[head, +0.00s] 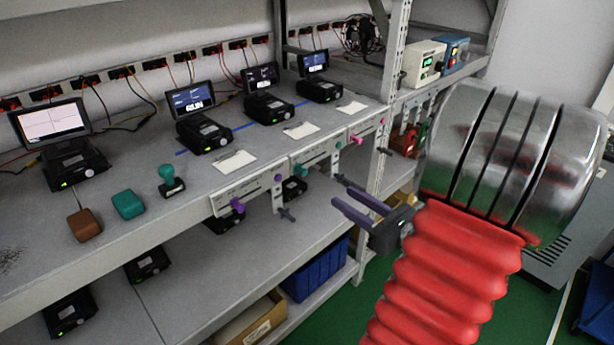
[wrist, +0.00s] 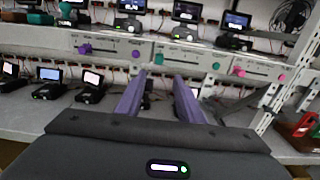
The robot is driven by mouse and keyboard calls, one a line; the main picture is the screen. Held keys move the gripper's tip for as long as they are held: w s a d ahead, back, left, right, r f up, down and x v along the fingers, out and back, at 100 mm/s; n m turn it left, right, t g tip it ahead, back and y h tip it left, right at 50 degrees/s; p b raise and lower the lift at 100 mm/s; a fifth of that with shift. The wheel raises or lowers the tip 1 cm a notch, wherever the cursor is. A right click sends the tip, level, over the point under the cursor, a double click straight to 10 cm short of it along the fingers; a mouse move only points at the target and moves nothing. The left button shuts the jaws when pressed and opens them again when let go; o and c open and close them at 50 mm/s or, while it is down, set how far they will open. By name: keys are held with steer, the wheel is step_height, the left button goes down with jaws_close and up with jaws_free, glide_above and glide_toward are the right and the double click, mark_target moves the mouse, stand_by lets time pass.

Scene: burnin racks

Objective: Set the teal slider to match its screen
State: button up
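The teal slider knob (head: 297,170) sits at the left end of its slot on a pale panel (head: 316,157) on the shelf's front edge. In the wrist view the slider knob (wrist: 160,58) is just above my fingertips, left on the panel (wrist: 188,59). A round teal knob (wrist: 216,66) is at the panel's right end. A lit blue screen (wrist: 187,11) stands behind this panel; its text is too small to read. My gripper (head: 338,191), with purple fingers, is open and empty in front of the shelf. Its fingers (wrist: 160,79) point toward the panel, apart from the knob.
A purple-knob panel (head: 250,193) lies left of the teal one, a pink-knob panel (head: 370,129) right. A rack upright (head: 389,105) stands at right. A teal-handled stamp (head: 170,180), teal block (head: 128,203) and brown block (head: 84,225) are on the shelf. Green floor is in front.

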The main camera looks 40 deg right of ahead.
mark_target(305, 173)
steer(key=shift+w, duration=0.1)
steer(key=shift+w+a, duration=0.2)
steer(key=shift+w, duration=6.65)
jaws_close()
